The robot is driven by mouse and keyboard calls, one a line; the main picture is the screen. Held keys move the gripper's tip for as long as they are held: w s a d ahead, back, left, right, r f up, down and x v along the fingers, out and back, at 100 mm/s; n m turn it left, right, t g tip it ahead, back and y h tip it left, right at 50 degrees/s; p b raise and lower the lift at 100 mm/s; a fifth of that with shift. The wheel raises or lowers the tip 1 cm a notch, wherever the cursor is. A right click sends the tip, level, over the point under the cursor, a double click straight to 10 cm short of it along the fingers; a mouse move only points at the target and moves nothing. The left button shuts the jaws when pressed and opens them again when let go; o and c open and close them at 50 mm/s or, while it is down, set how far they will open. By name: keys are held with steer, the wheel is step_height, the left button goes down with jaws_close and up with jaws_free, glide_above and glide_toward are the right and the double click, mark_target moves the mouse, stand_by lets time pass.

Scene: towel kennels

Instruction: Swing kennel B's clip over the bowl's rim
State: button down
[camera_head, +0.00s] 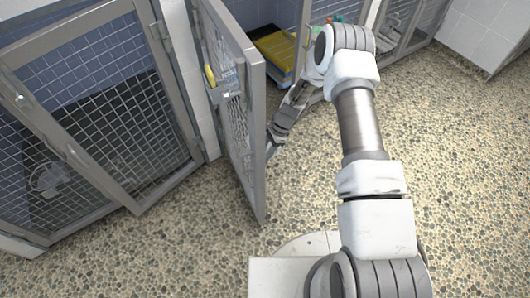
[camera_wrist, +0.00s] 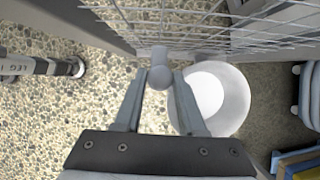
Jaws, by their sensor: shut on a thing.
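In the wrist view my gripper (camera_wrist: 160,76) is shut on a grey rounded knob (camera_wrist: 160,78), which I take to be the clip. The knob sits at the end of a short grey stem by the mesh of the kennel door (camera_wrist: 200,14). A pale round bowl (camera_wrist: 238,98) with a white inside lies just right of the knob; its left edge is partly hidden by a finger. I cannot tell whether the clip touches the rim. In the head view the open door (camera_head: 258,150) hides my fingertips, the clip and the bowl.
The open kennel holds yellow and blue bedding (camera_head: 275,52). Shut mesh kennels (camera_head: 100,90) stand at the left. In the wrist view, folded blue and yellow cloths (camera_wrist: 298,163) lie at the lower right. The speckled floor (camera_head: 150,260) in front is clear.

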steer(key=c, duration=0.5)
jaws_free()
steer(key=p+v, duration=0.5)
steer(key=v, duration=1.2)
steer(key=shift+d+p, duration=0.2)
steer(key=shift+p, duration=0.15)
steer(key=shift+r, duration=0.2)
